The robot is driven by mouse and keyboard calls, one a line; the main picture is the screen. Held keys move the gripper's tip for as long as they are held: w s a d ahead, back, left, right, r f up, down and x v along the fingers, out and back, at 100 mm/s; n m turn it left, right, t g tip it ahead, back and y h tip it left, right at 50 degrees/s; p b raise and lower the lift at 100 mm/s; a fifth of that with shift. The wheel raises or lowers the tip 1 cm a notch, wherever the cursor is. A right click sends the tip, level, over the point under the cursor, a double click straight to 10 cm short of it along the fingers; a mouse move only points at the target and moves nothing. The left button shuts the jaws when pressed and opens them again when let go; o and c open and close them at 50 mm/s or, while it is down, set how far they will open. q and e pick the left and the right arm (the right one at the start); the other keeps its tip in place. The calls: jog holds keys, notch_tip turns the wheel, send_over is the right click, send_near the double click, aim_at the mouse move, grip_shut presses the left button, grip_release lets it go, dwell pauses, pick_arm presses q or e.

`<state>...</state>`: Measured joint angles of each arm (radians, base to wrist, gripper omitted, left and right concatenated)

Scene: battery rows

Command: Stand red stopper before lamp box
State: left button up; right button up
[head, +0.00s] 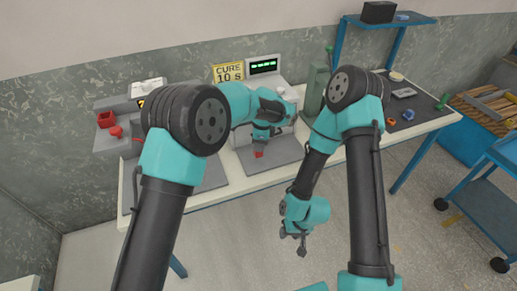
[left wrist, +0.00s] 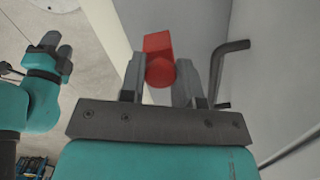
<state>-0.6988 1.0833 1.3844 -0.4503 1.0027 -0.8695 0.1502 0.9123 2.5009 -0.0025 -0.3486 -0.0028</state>
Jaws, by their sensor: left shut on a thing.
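The red stopper (head: 259,154) is between the fingers of my left gripper (head: 260,138), over the grey plate in front of the grey box. In the left wrist view the stopper (left wrist: 160,58) shows as a red block with a round end, between the two fingers of that gripper (left wrist: 175,78), which is shut on it. Whether its lower end touches the plate is unclear. The grey box with a green display (head: 263,66), likely the lamp box, stands behind and is partly hidden by my left arm. My right gripper (head: 301,245) hangs in front of the table.
A yellow "CURE 10 s" sign (head: 228,73) stands beside the display. Red parts (head: 106,119) lie on a grey stand at left. A green press (head: 315,90) stands right of the box. A dark mat (head: 415,108) with small parts is at right. A dark bent handle (left wrist: 232,48) is close by the left fingers.

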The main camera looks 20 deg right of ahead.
pick_arm(q)
jog(key=shift+w, duration=0.1)
jog(key=shift+w+d, duration=0.1)
jog(key=shift+w, duration=0.15)
jog(key=shift+f, duration=1.8)
jog(key=shift+f, duration=0.15)
jog(key=o, duration=0.9)
jog(key=r, duration=0.4)
jog(key=d+r, duration=0.1)
jog(key=r, duration=0.7)
jog(key=shift+s+d+r, duration=0.15)
jog(key=shift+s, duration=0.15)
